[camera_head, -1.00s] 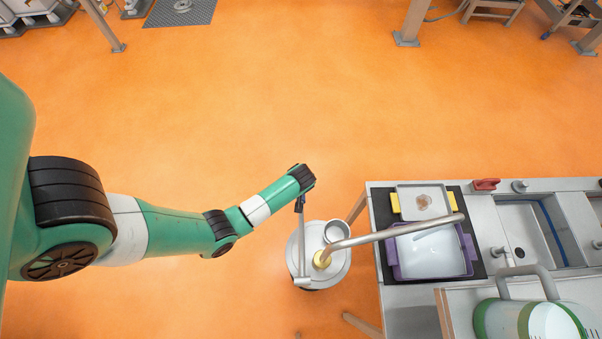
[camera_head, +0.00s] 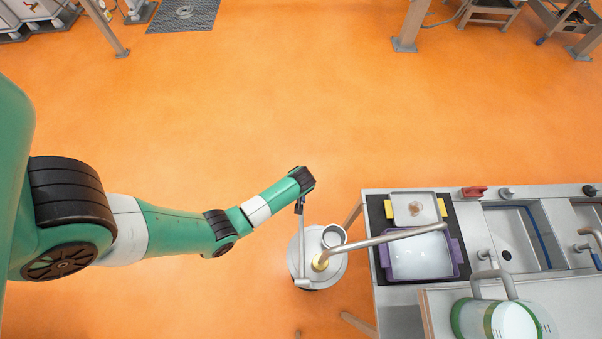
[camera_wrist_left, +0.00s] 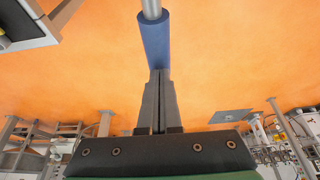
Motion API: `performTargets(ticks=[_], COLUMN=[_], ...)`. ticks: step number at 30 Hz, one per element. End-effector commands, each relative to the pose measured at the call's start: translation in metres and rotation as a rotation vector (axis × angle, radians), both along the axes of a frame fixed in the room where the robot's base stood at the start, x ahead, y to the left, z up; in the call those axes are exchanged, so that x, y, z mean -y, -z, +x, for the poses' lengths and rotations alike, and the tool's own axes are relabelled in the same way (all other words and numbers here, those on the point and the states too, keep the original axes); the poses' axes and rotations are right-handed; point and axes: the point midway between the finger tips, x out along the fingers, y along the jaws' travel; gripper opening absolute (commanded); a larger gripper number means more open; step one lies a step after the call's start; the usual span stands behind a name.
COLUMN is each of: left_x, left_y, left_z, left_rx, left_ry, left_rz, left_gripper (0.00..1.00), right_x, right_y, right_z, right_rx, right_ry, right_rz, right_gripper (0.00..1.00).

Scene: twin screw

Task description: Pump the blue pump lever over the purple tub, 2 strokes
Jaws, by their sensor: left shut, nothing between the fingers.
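The pump (camera_head: 310,278) has a round grey-white body with a grey lever rod (camera_head: 302,250) on its left side and a long grey spout pipe (camera_head: 390,237) reaching right over the purple tub (camera_head: 459,258). The tub looks pale inside. The lever's blue handle (camera_wrist_left: 153,40) is clear in the left wrist view. It is not visible in the head view. My left gripper (camera_wrist_left: 157,75) has its fingers shut together, with the tips at the near end of the blue handle. They look close to it or touching; I cannot tell which. My right gripper is out of view.
A grey tray with yellow handles (camera_head: 388,209) sits behind the tub on the dark mat. Sinks (camera_head: 515,240), a red item (camera_head: 473,191) and a green and clear vessel (camera_head: 475,320) are on the bench to the right. Open orange floor lies behind the pump.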

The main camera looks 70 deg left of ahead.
Motion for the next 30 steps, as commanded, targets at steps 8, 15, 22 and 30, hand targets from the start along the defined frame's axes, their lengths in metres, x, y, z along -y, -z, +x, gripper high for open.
performTargets(ticks=[8,15,22,30], left_x=[0.0,0.0,0.0,0.0], left_y=[-0.032,-0.06,-0.082,-0.085], left_z=[0.001,0.001,0.001,0.0], left_rx=[0.005,0.006,0.004,0.002], left_ry=[0.0,0.001,0.001,0.001], left_rz=[0.001,0.002,0.002,0.0], left_gripper=[0.0,0.0,0.0,0.0], right_x=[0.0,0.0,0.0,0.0], right_y=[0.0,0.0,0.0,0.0], right_z=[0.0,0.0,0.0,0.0], right_rx=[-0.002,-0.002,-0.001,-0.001], right_ry=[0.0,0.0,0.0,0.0], right_rz=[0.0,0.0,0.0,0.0], right_gripper=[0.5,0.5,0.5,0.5])
